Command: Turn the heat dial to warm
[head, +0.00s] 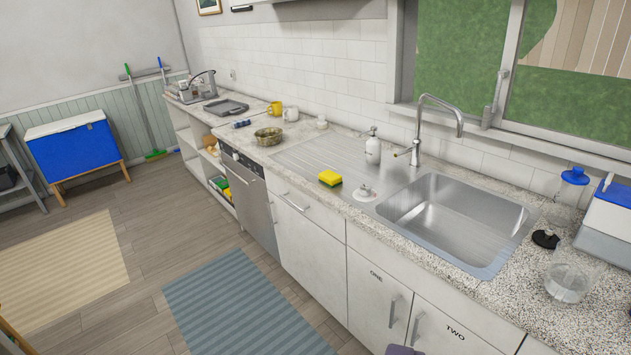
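I cannot make out a marked heat dial. A small round white piece (365,192) with a grey top sits on the steel drainboard, left of the sink; it is too small to tell what it is. The dishwasher (258,208) under the counter has a dark control strip (240,165) along its top, with details too small to read. An appliance (198,87) stands at the counter's far end; no dial on it is clear.
The counter holds a yellow sponge (330,178), a white soap bottle (373,149), a bowl (268,136) and a clear jug (572,277) right of the sink (455,222). A blue-fronted cabinet (78,148) stands far left. Floor around the blue rug (235,305) is open.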

